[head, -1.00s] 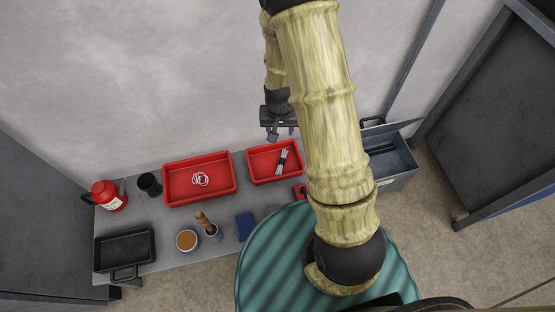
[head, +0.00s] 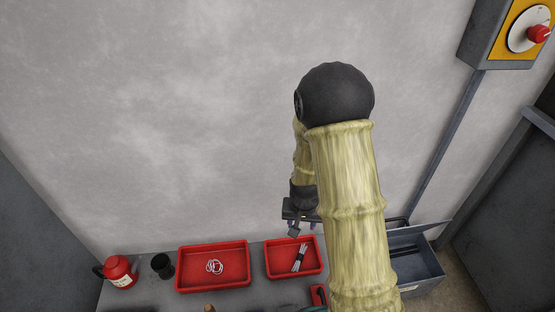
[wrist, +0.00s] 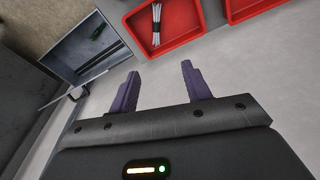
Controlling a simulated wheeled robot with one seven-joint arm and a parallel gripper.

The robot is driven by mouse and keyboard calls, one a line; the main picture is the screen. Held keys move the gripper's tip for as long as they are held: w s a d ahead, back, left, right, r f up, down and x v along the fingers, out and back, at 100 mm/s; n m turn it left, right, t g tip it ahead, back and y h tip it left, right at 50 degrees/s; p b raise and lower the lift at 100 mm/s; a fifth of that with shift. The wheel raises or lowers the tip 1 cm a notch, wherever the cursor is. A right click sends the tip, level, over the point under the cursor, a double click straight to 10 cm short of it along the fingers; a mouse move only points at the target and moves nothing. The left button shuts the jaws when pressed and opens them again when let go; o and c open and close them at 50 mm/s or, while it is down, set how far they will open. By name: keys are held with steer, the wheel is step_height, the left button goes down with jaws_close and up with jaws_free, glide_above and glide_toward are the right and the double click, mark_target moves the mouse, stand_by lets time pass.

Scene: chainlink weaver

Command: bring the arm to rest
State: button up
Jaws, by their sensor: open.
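My gripper (head: 302,229) hangs in front of the wall, above and behind the small red tray, partly hidden by my arm in the head view. In the wrist view my gripper (wrist: 158,82) shows two purple fingers spread apart with nothing between them. My arm is bent, with its dark elbow joint high at the right of centre in the head view. The gripper touches nothing that I can see.
A small red tray (head: 274,271) holding a white bundle (head: 300,257), a larger red tray (head: 205,287) with white rings (head: 214,266), a red jug (head: 119,271) and a black cup (head: 162,265) stand on the bench. An open grey toolbox (head: 432,266) is at right.

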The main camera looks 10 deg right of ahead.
steer(key=s+r+n, duration=0.3)
steer(key=s+r, duration=0.9)
steer(key=r, duration=0.4)
step_height(320, 180, up, 30)
steer(key=p, duration=3.1)
steer(key=shift+w+d+t, duration=0.25)
steer(key=shift+d+t, duration=0.15)
steer(key=shift+f, duration=0.1)
steer(key=shift+c, duration=1.3)
